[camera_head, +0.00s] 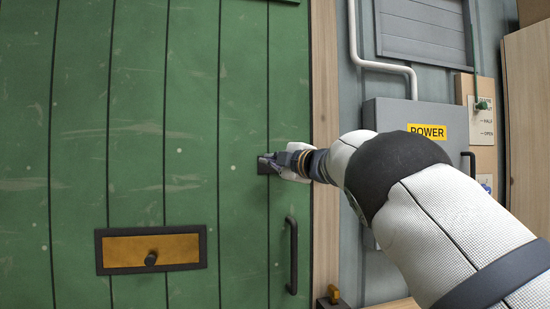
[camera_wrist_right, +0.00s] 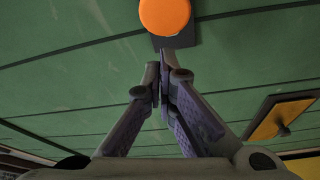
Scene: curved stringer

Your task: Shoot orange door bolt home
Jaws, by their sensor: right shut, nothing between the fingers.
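A round orange knob (camera_wrist_right: 165,15), which appears to be the bolt's, stands at the top of the right wrist view. It sits by a dark plate (camera_wrist_right: 178,38) on the green plank door (camera_head: 140,100). In the head view, only part of the dark plate (camera_head: 263,167) shows; the orange knob is hidden by my gripper. My right gripper (camera_head: 274,165) is at this plate, near the door's right edge. In the wrist view, its fingers (camera_wrist_right: 164,62) are shut and empty, tips just below the knob; I cannot tell whether they touch. My left gripper is in neither view.
A black pull handle (camera_head: 292,255) is below my right gripper. An amber panel (camera_head: 122,250) with a dark frame and knob is lower left. A grey POWER box (camera_head: 395,112) and a white pipe (camera_head: 382,66) are right of the wooden door post (camera_head: 325,80).

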